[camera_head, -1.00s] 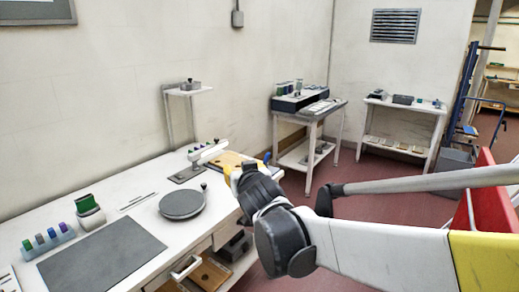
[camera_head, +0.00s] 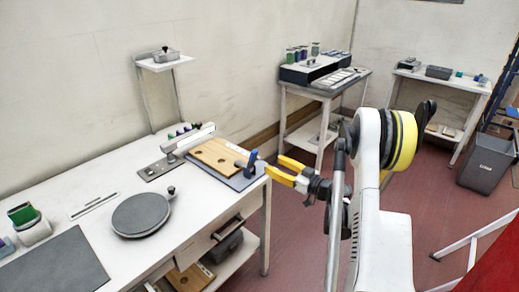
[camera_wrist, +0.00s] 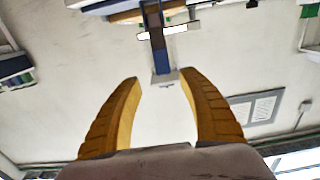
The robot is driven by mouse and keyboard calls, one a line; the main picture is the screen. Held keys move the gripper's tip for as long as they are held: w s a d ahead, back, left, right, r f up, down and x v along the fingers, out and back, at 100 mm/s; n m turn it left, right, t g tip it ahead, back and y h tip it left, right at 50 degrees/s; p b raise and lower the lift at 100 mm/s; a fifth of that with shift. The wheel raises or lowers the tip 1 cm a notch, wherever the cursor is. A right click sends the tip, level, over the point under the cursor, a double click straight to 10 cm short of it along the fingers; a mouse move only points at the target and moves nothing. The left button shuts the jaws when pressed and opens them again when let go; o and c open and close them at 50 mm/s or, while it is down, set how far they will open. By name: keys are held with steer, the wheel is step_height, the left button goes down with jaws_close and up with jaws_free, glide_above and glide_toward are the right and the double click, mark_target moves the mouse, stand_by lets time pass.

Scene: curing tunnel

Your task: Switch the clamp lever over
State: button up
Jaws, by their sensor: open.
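A blue clamp (camera_head: 249,163) stands at the right edge of the bench, at the end of a wooden board with round holes (camera_head: 212,157). A white lever arm (camera_head: 192,141) rises from a grey plate (camera_head: 157,170) left of the board. I cannot tell for sure which is the clamp lever. My gripper (camera_head: 275,165) is open, its yellow fingers just right of the blue clamp and pointing at it. In the wrist view a blue bar (camera_wrist: 154,35) with a pale end reaches down toward the gap between the open fingertips (camera_wrist: 161,77). Nothing is held.
A round grey turntable (camera_head: 141,215) and a dark mat (camera_head: 60,268) lie on the white bench (camera_head: 95,225). A small shelf (camera_head: 163,65) stands behind.

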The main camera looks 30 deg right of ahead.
mark_target(255, 156)
steer(key=x, duration=0.3)
steer(key=b+x, duration=0.1)
steer(key=x, duration=0.2)
steer(key=b+x, duration=0.1)
steer(key=x, duration=0.2)
steer(key=shift+s+a, duration=0.15)
steer(key=shift+a, duration=0.1)
steer(key=shift+x, duration=0.75)
steer(key=shift+d, duration=0.1)
jaws_close()
